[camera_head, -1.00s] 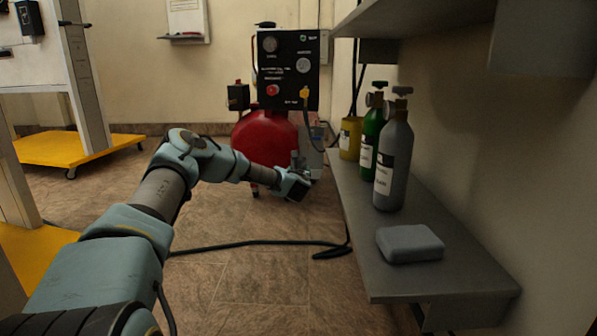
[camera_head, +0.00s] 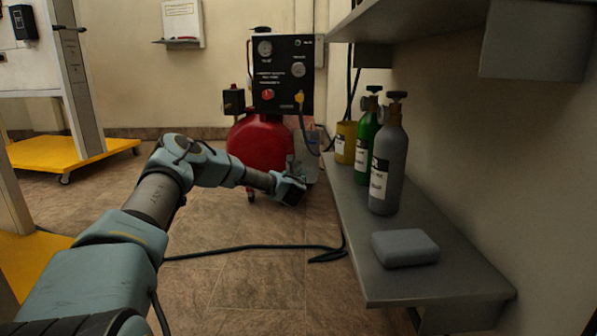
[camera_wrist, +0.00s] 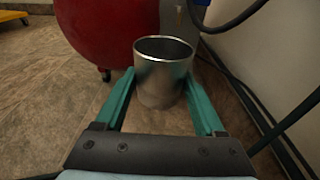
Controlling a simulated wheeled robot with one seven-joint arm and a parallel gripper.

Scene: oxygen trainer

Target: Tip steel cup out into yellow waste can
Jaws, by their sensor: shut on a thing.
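A steel cup (camera_wrist: 163,92) stands upright between the green fingers of my gripper (camera_wrist: 162,80) in the wrist view; the gripper is shut on its sides. Its rim faces up and its inside is dark, so I cannot tell what it holds. In the head view my gripper (camera_head: 291,186) is low, in front of the red tank and left of the shelf; the cup is hard to make out there. A yellow can (camera_head: 346,142) with a pale label stands at the far end of the shelf, behind the green cylinder, to the right of my gripper and apart from it.
A green cylinder (camera_head: 366,145) and a grey cylinder (camera_head: 388,165) stand on the grey shelf (camera_head: 375,275), with a grey block (camera_head: 404,248) nearer. A red tank (camera_head: 262,143) with a black gauge panel (camera_head: 283,75) stands behind my gripper. A dark hose (camera_head: 240,246) crosses the floor.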

